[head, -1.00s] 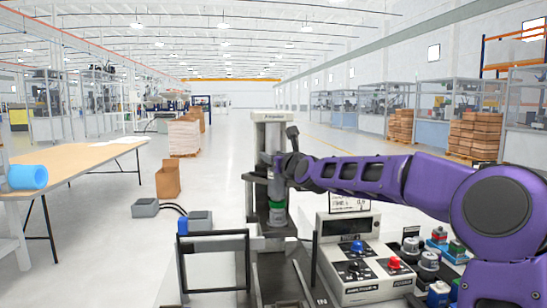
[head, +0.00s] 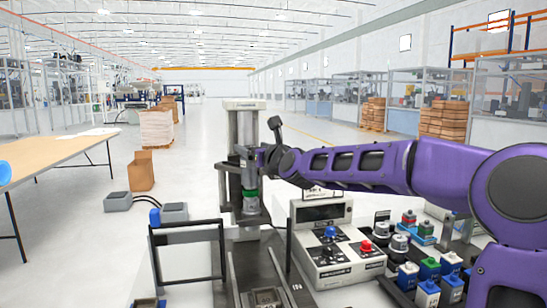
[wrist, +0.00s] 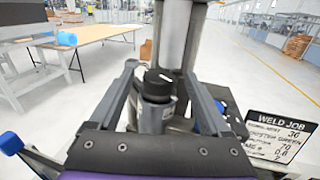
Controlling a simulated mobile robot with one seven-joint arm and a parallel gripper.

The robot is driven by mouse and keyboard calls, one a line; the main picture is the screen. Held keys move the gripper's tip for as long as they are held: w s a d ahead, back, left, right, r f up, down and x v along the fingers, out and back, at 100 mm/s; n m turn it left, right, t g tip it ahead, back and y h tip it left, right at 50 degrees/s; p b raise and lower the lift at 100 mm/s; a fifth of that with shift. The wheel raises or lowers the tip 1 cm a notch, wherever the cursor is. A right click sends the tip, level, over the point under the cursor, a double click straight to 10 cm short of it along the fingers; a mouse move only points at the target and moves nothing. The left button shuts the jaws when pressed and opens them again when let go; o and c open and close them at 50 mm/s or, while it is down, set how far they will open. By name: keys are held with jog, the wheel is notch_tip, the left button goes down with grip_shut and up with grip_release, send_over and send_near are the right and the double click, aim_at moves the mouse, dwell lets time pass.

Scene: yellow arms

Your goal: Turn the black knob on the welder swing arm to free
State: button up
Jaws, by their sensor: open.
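The welder (head: 244,125) stands ahead of me, with a pale upright column and a green ring low on its head. In the wrist view, the black knob (wrist: 157,84) with a white mark on its top sits on a grey cylinder in front of the column. My gripper (wrist: 160,72) is open, its two grey fingers on either side of the knob with a gap on both sides. In the head view, my gripper (head: 246,157) is beside the column above the green ring, and I cannot make out the knob there.
A control box (head: 335,245) with blue, red and black knobs stands right of the welder. Several small coloured parts lie farther right. A black-framed stand (head: 187,232) is at the front left. A weld job sign (wrist: 285,136) shows at right. A wooden table (head: 60,157) is left.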

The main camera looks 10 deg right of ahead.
jog(key=p+v, duration=0.1)
jog(key=v, duration=1.1)
